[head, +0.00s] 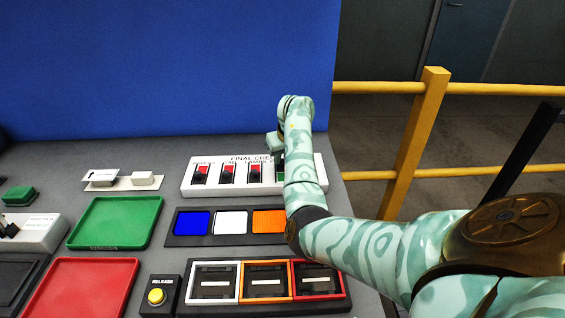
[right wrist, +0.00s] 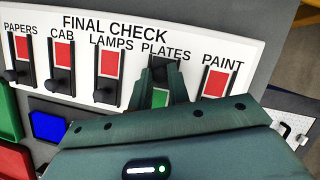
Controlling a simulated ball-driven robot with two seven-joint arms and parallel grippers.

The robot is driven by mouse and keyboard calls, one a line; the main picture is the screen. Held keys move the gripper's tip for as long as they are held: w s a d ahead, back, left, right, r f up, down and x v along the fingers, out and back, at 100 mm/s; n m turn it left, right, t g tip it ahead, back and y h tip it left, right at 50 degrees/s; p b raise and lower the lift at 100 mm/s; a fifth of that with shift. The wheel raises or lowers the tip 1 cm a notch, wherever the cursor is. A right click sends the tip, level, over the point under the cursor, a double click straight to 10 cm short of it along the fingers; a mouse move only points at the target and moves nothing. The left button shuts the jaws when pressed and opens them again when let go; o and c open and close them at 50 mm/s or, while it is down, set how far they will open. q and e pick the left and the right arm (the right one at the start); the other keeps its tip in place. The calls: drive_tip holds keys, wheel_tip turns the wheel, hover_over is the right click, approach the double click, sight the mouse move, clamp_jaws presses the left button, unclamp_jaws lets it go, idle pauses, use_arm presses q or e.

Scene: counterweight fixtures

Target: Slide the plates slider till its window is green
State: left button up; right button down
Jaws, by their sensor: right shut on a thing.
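The white final check panel (head: 254,190) stands on the grey table and also fills the upper right wrist view (right wrist: 137,30). Its plates slider (right wrist: 160,70) has its dark knob at the top of the slot, and a green window (right wrist: 160,98) shows below it. My right gripper (right wrist: 162,82) is shut on the plates slider knob, with one finger on each side. In the head view my right arm covers part of this slider, with a bit of green (head: 280,173) beside it. My left gripper is not in view.
The papers (right wrist: 22,47), cab (right wrist: 61,54), lamps (right wrist: 109,64) and paint (right wrist: 215,83) sliders show red windows. In front are a tray of blue, white and orange tiles (head: 176,239) and a yellow release button (head: 156,296). A yellow railing (head: 417,135) stands right of the table.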

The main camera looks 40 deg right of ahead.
drive_tip(key=shift+d, duration=0.1)
drive_tip(key=shift+r, duration=0.1)
drive_tip(key=c, duration=1.3)
unclamp_jaws()
drive_tip(key=shift+c, duration=0.2)
drive_tip(key=p+v, duration=0.7)
drive_tip(key=v, duration=0.9)
drive_tip(key=shift+s+p, duration=0.2)
drive_tip(key=shift+p, duration=0.15)
